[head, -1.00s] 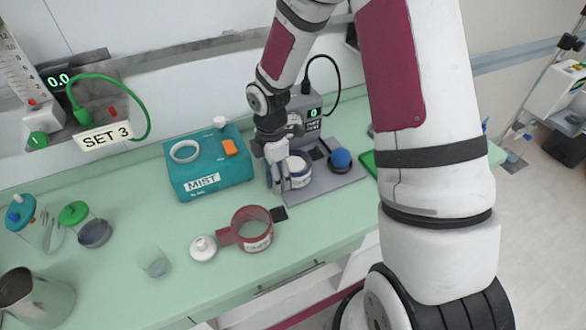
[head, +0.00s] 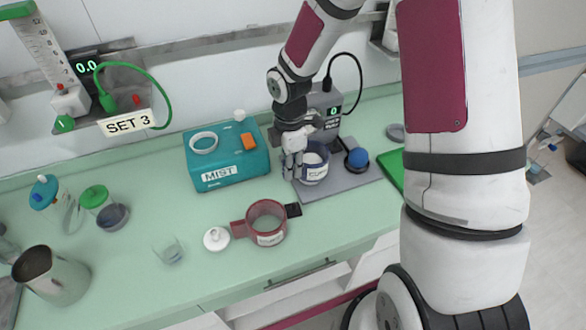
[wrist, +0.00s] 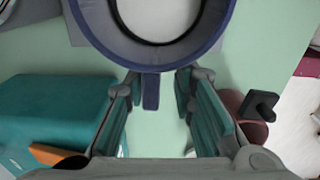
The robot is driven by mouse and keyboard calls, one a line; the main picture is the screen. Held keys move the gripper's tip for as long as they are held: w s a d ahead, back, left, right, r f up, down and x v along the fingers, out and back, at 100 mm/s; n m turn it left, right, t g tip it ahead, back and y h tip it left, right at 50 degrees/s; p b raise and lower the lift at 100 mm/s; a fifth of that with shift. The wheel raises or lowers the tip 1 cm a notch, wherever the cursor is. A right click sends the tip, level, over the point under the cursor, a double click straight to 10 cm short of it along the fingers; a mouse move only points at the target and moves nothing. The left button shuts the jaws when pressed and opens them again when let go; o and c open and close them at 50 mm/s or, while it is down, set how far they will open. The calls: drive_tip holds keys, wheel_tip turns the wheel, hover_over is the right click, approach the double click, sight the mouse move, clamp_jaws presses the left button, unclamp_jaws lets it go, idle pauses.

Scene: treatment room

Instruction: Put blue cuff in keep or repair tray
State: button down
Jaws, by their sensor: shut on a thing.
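The blue cuff (head: 318,174), a navy ring with a white label, is at the left end of the grey plate (head: 345,186) of the tester in the head view. I cannot tell whether it rests on the plate or is just above it. My gripper (head: 293,168) is at the cuff's left side. In the wrist view the cuff (wrist: 150,54) fills the top, and its tab (wrist: 151,92) is between the fingers of my gripper (wrist: 157,88), shut on it. A green tray (head: 391,173) shows partly behind my arm; no keep or repair label is readable.
A teal MIST box (head: 226,172) stands left of the gripper. A red cuff (head: 267,238) and a white lidded item (head: 216,239) lie in front. Jars and a metal jug (head: 62,280) stand left.

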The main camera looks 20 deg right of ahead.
drive_tip(key=r, duration=0.8)
drive_tip(key=shift+w+d+r, duration=0.25)
drive_tip(key=shift+s+a+r+p, duration=0.1)
drive_tip(key=shift+s+r+p, duration=0.05)
drive_tip(key=shift+r+p, duration=1.9)
drive_tip(key=shift+r, duration=1.5)
